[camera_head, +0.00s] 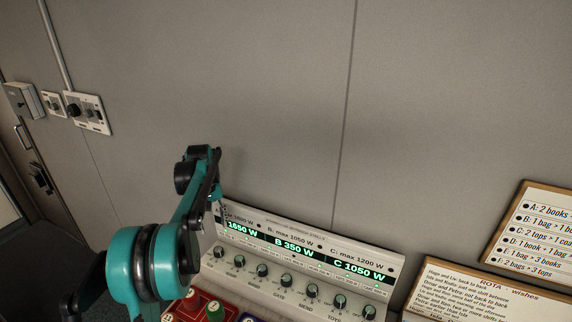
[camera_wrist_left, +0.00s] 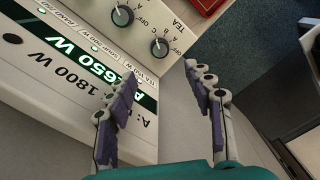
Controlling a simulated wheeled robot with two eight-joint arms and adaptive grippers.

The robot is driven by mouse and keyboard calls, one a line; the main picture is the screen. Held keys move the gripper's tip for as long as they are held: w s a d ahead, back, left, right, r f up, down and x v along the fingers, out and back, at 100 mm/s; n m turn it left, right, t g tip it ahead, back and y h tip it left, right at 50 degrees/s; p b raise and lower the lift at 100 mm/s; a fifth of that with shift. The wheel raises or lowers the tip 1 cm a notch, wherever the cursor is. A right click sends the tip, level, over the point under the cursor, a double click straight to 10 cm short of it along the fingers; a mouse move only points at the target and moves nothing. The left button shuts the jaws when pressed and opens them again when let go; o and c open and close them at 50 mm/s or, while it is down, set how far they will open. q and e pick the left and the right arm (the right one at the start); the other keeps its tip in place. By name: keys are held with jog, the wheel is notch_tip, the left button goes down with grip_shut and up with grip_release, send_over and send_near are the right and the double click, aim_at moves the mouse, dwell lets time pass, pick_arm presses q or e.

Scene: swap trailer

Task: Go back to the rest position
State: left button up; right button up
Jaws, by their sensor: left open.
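My left gripper (camera_head: 222,203) is at the left end of the control panel (camera_head: 322,262), close in front of it. In the left wrist view my left gripper (camera_wrist_left: 160,76) is open, with nothing between its purple-padded fingers. The panel's green displays read A 1650 W, B 350 W and C 1050 W. A row of dark knobs (camera_head: 285,280) runs below them. In the left wrist view the A display (camera_wrist_left: 92,68) and two knobs (camera_wrist_left: 122,15) show beside the fingers. My right gripper is not in view.
Wall switches (camera_head: 88,112) are at the upper left. The wall above the panel is bare.

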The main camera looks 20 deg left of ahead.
pick_arm(q)
jog(key=s+d+r+m+t+b, duration=0.1)
jog(key=s+d+r+m+t, duration=0.2)
jog(key=d, duration=0.6)
jog(key=s+d+r+m+b, duration=0.1)
jog(key=s+d+r+m, duration=0.1)
jog(key=s+d, duration=0.55)
jog(key=s+d+f+m+t, duration=0.2)
jog(key=s+d+f, duration=0.1)
jog(key=s+d, duration=0.2)
jog(key=s+d+f+m+t, duration=0.2)
jog(key=s+d+f, duration=0.2)
jog(key=s+d, duration=0.2)
jog(key=shift+s+d+m+b, duration=0.3)
jog(key=shift+d+b, duration=0.1)
jog(key=shift+d, duration=0.75)
jog(key=shift+r, duration=0.1)
